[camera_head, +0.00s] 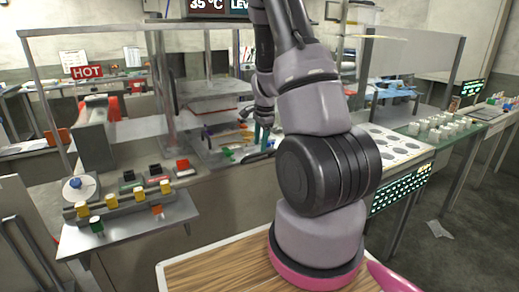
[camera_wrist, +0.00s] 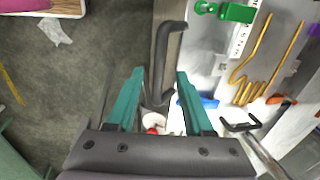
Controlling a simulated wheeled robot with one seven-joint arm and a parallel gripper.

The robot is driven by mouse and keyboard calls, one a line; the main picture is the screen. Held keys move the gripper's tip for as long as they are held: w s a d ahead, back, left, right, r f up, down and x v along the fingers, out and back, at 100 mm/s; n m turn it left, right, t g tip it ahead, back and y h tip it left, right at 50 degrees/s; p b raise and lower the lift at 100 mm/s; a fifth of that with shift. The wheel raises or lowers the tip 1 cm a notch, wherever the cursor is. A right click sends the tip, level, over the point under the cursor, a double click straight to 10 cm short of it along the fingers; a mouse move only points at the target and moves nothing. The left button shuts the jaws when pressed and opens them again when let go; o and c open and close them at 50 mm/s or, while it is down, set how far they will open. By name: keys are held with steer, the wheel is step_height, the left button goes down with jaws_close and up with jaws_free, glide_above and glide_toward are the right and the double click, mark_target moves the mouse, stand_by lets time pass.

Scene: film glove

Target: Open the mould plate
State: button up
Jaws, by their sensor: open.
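My gripper (camera_wrist: 160,73) is open, with its two teal fingers spread apart in the wrist view. A dark bar handle (camera_wrist: 162,50) on the edge of the work table shows ahead of and between the fingertips. Nothing is seen held, and I cannot tell whether the fingers touch the handle. In the head view my gripper (camera_head: 264,131) hangs low over the right front edge of the bench, partly hidden by my arm. I cannot clearly make out the mould plate; a flat plate under the frame (camera_head: 203,106) may be it.
A bright work surface (camera_wrist: 222,70) holds gold prongs (camera_wrist: 258,70), a green part (camera_wrist: 236,12) and a blue part (camera_wrist: 208,102). A white table with round recesses (camera_head: 398,150) stands right. Floor (camera_wrist: 85,80) is open left of the handle.

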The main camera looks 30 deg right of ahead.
step_height(320, 180, up, 7)
steer(key=s, duration=0.1)
steer(key=shift+s, duration=0.2)
steer(key=shift+r, duration=0.1)
steer(key=s+a+r+n+t+y, duration=0.1)
steer(key=s+a+r+n, duration=0.2)
steer(key=s+a+r, duration=0.3)
steer(key=s+a+r+n+t+y, duration=0.1)
steer(key=s+a+r+n+t, duration=0.2)
steer(key=r, duration=0.5)
steer(key=s+a+r+n, duration=0.4)
steer(key=s+a+r, duration=0.1)
steer(key=r, duration=0.3)
steer(key=s+a+r+n+t, duration=0.1)
steer(key=s+a+r+n, duration=0.1)
steer(key=s, duration=0.6)
steer(key=shift+s+a+n, duration=0.15)
steer(key=shift+a+n, duration=0.5)
steer(key=shift+n, duration=0.15)
steer(key=shift+r, duration=0.1)
